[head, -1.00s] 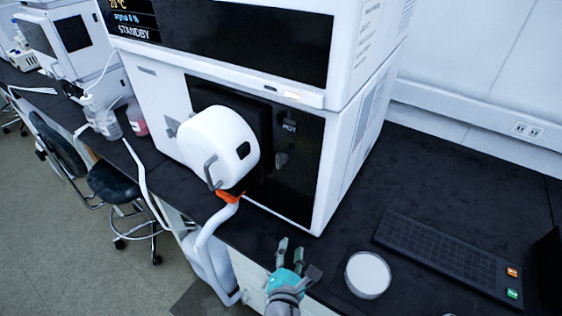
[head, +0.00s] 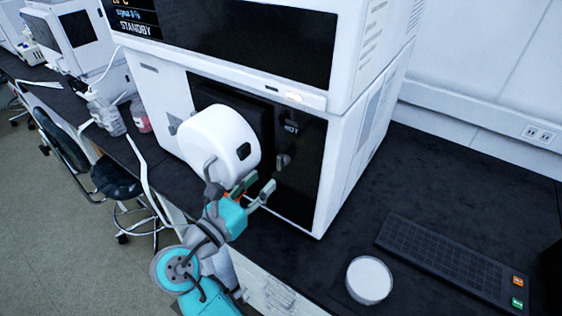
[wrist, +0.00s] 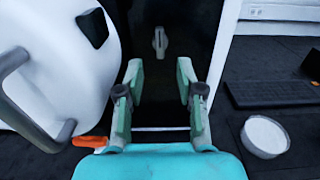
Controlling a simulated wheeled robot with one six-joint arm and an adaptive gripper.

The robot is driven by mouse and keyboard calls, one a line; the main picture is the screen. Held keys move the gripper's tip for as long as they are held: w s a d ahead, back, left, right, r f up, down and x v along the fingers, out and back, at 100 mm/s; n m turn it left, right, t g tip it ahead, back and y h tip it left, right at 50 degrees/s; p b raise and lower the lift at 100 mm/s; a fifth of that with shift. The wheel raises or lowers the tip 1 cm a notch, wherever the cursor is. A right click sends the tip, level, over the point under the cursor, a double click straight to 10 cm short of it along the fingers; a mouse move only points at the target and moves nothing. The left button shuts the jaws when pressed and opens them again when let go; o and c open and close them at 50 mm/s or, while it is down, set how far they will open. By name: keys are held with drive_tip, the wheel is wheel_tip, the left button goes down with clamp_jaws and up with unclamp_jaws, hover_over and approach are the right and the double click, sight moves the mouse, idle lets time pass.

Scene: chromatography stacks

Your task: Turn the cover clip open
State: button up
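A small grey clip (head: 283,160) is on the black front panel of the instrument, below a white "HOT" label. It looks upright in the wrist view (wrist: 160,42), ahead of the gap between my fingers. A rounded white housing (head: 222,143) with a grey handle sticks out to the left of it. My gripper (head: 262,181) is below and slightly left of the clip, apart from it. In the wrist view my gripper (wrist: 159,75) has its two green-grey fingers spread with nothing between them. The housing's underside is partly hidden by my gripper in the head view.
The housing's grey handle (wrist: 22,105) and an orange part (wrist: 90,141) are close to the left of my gripper. A white round dish (head: 369,280) and a dark keyboard (head: 450,262) lie on the black bench. Open bench lies right of the instrument.

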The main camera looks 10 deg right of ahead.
sight(278, 165)
drive_tip(key=x, duration=0.8)
drive_tip(key=shift+w+d, duration=0.15)
clamp_jaws()
